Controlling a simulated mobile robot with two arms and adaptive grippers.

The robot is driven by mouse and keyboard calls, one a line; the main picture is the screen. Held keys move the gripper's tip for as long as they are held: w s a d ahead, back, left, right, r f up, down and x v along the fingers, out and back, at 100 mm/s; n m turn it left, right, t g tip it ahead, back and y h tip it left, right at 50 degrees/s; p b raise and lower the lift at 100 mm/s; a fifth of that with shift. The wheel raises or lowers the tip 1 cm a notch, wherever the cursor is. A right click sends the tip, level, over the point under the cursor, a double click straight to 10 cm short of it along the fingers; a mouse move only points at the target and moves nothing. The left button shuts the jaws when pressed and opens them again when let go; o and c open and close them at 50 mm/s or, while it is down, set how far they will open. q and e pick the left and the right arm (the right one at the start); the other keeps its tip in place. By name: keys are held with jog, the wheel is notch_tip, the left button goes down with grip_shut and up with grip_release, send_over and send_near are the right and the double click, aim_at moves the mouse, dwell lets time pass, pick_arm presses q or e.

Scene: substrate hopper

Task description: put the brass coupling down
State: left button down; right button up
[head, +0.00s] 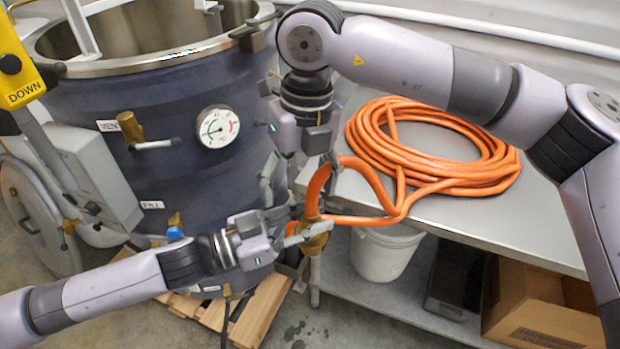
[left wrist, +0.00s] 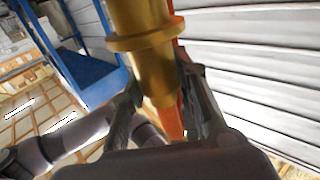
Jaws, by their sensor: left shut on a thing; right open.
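The brass coupling (head: 317,240) sits on the end of the orange hose (head: 430,187), in front of the bench's left corner and clear of the bench top. My left gripper (head: 303,226) is shut on it. The left wrist view shows the stepped brass body (left wrist: 145,45) between the fingers, with orange hose beside and below it. My right gripper (head: 298,178) is open just above, its fingers pointing down near the raised hose loop. I cannot tell whether it touches the hose. The rest of the hose lies coiled on the bench.
A dark blue tank (head: 180,195) with a gauge (head: 217,127) and brass valve (head: 132,128) stands left. The grey bench (head: 500,222) has free room in front of the coil. Below are a white bucket (head: 383,255) and a cardboard box (head: 535,318). A wooden pallet (head: 262,310) lies under the tank.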

jog(key=shift+d+r+m+t+h, duration=0.15)
jog(key=shift+d+m+t+h, duration=0.2)
jog(key=shift+d+h, duration=0.4)
jog(key=shift+d+f, duration=0.25)
jog(key=shift+f, duration=0.05)
notch_tip(320, 180, down, 11)
jog(key=shift+w+f, duration=0.1)
jog(key=shift+a+y, duration=0.1)
jog(key=shift+y, duration=0.15)
jog(key=c, duration=1.4)
pick_arm(q)
jog(key=c, duration=1.2)
grip_release()
